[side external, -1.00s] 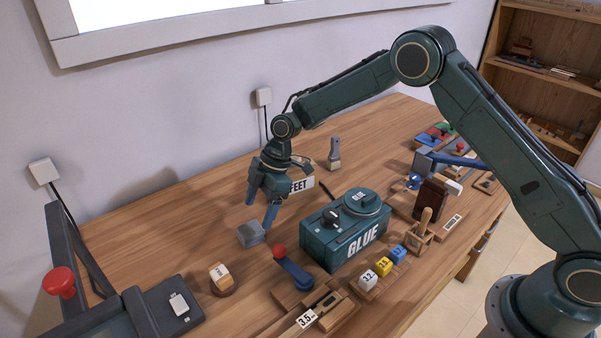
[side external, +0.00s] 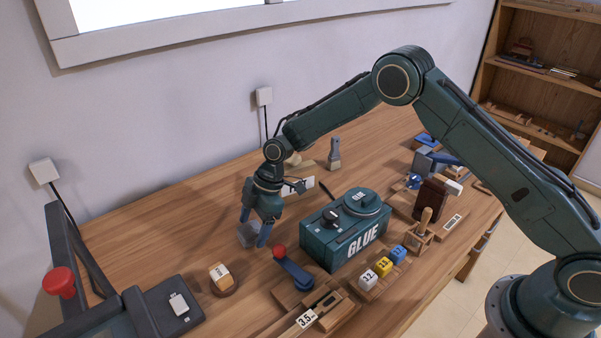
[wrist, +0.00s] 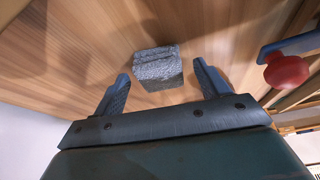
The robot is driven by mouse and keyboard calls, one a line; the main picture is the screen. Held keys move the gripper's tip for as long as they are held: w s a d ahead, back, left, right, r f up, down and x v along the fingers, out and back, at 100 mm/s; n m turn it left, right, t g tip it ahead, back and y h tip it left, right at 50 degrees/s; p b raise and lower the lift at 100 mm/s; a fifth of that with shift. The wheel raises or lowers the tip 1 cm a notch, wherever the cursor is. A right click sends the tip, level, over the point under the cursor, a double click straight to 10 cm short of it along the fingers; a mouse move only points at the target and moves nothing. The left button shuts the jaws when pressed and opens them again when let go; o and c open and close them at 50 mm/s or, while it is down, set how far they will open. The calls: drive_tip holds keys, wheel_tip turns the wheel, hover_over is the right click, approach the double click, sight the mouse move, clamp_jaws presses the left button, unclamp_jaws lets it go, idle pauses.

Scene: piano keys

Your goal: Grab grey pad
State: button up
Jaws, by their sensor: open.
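The grey pad (side external: 248,234) is a small speckled grey block lying on the wooden table. In the wrist view the pad (wrist: 158,67) lies just beyond the fingertips, roughly centred between them. My gripper (side external: 254,227) is open, pointing down at the pad, with one blue finger at each side of it in the side view. In the wrist view the open fingers of my gripper (wrist: 161,82) are apart with nothing held between them. The fingers partly hide the pad in the side view. I cannot tell whether either finger touches it.
A blue lever with a red knob (side external: 279,251) stands close to the right of the gripper, and it also shows in the wrist view (wrist: 286,72). The green GLUE box (side external: 330,243) is further right.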

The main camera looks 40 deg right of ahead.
sight(254, 227)
drive_tip(key=c, duration=1.1)
drive_tip(key=shift+o, duration=0.2)
drive_tip(key=shift+r, duration=0.15)
wheel_tip(254, 227, up, 20)
idle(0.5)
